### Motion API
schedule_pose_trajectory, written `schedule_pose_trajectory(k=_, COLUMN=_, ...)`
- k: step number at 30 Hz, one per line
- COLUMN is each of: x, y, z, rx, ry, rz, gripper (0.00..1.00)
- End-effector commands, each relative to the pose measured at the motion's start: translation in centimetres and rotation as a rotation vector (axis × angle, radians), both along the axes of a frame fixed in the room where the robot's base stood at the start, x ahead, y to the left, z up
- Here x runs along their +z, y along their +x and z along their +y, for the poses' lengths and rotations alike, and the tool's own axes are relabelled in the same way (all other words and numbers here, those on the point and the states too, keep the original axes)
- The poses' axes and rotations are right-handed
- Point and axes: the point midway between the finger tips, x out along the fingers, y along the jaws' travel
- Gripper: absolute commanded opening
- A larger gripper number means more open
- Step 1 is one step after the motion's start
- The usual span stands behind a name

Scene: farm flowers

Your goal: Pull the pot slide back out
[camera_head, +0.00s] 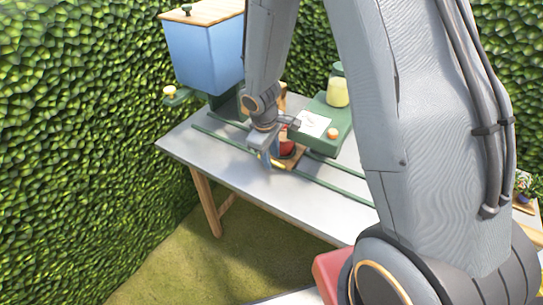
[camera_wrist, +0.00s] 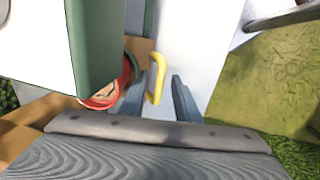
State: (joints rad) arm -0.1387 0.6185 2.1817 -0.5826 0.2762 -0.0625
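The pot slide is a wooden board (camera_head: 293,160) on green rails across the grey table, carrying a red pot (camera_head: 287,147). In the wrist view the board (camera_wrist: 140,46) and the pot's red rim (camera_wrist: 104,98) show partly behind a green housing. A yellow handle (camera_wrist: 156,76) stands at the slide's edge. My gripper (camera_wrist: 161,84) is open, with the handle between its fingers, nearer the left one.
A blue hopper (camera_head: 205,57) with a wooden lid stands at the back left. A green housing (camera_head: 325,120) with a paper sheet, a knob and a yellow jar (camera_head: 338,90) stands beside the slide. The table front (camera_head: 240,181) is mostly clear. Hedges enclose the place.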

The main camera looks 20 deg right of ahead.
Motion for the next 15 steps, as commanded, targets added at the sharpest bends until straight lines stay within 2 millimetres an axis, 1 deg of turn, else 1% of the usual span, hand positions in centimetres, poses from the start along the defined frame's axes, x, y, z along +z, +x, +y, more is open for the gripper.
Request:
schedule_pose_trajectory(k=5, x=1.2, y=-0.1, z=0.1, rx=-0.001, ry=-0.001, rz=-0.002, gripper=0.29)
schedule_pose_trajectory(k=15, x=5.9, y=-0.6, z=0.8, rx=-0.001, ry=0.001, rz=-0.004, gripper=0.29)
